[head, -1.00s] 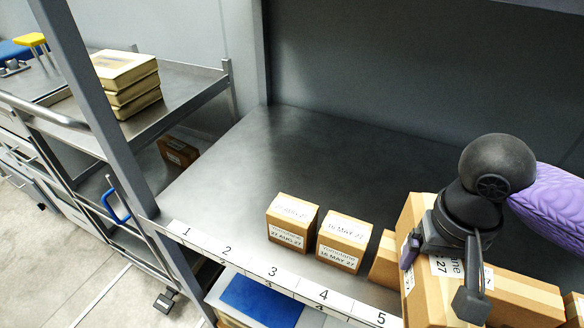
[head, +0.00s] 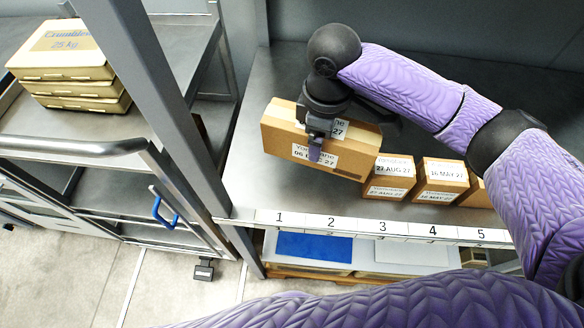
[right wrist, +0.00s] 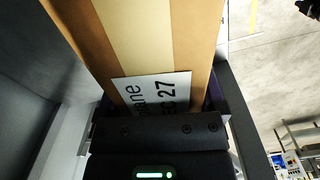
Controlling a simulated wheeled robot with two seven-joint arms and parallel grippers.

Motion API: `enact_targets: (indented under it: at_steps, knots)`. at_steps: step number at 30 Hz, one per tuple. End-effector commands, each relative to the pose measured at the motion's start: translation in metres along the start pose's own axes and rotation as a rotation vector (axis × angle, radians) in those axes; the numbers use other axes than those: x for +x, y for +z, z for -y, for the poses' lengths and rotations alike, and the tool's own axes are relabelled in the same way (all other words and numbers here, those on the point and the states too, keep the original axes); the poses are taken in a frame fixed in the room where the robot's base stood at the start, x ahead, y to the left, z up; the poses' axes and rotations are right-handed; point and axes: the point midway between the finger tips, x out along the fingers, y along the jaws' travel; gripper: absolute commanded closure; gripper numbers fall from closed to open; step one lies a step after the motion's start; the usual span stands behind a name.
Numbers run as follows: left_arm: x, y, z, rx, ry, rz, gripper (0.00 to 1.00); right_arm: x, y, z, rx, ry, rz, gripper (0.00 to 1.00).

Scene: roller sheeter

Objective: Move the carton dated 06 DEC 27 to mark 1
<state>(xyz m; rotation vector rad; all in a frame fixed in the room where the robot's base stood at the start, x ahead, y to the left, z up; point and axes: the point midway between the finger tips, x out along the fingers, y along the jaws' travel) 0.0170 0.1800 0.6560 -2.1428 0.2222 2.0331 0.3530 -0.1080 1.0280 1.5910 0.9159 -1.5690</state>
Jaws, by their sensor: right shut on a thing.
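The large brown carton (head: 278,135) has a white label reading 06, partly covered letters, then 27. It is over the shelf behind marks 1 and 2, left of the small cartons and slightly tilted in the head view. I cannot tell whether its base touches the shelf. My right gripper (head: 318,140) is shut on this carton from above and covers part of the label. The right wrist view shows the carton (right wrist: 150,35) between the jaws, with its label ending in 27. Mark 1 (head: 279,218) is at the left end of the number strip. My left gripper is out of view.
A grey upright post (head: 165,100) borders the shelf's left side. Bare shelf (head: 270,190) lies behind mark 1.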

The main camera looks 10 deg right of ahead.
Motion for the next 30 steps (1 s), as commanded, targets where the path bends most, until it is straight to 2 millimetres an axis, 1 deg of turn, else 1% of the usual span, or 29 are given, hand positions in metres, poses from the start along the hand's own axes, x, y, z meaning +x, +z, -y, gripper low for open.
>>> enact_targets:
  at_steps: [1,5,7,9,12,17,21,27,30]
  knots:
    - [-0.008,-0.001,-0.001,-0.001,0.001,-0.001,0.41,-0.003,-0.002,0.001,-0.06,-0.003,0.001,0.94]
    - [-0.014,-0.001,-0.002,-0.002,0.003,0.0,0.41,0.002,-0.005,0.002,-0.196,-0.008,0.007,0.94]
    - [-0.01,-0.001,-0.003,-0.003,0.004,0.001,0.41,0.015,-0.006,0.002,-0.231,-0.01,0.01,0.94]
    - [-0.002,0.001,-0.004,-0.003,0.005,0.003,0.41,0.037,-0.005,0.003,-0.242,-0.011,0.012,0.94]
    - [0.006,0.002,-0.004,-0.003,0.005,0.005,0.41,0.06,-0.005,0.003,-0.242,-0.011,0.012,0.94]
    - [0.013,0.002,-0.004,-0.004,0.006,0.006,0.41,0.082,-0.005,0.003,-0.241,-0.009,0.011,0.94]
    - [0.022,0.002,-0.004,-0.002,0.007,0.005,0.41,0.107,-0.004,0.003,-0.241,-0.008,0.011,0.94]
    - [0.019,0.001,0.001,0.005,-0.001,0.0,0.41,0.105,-0.005,0.003,-0.241,-0.006,0.01,0.94]
    - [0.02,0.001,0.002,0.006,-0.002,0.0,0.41,0.107,-0.004,0.003,-0.24,-0.007,0.01,0.94]
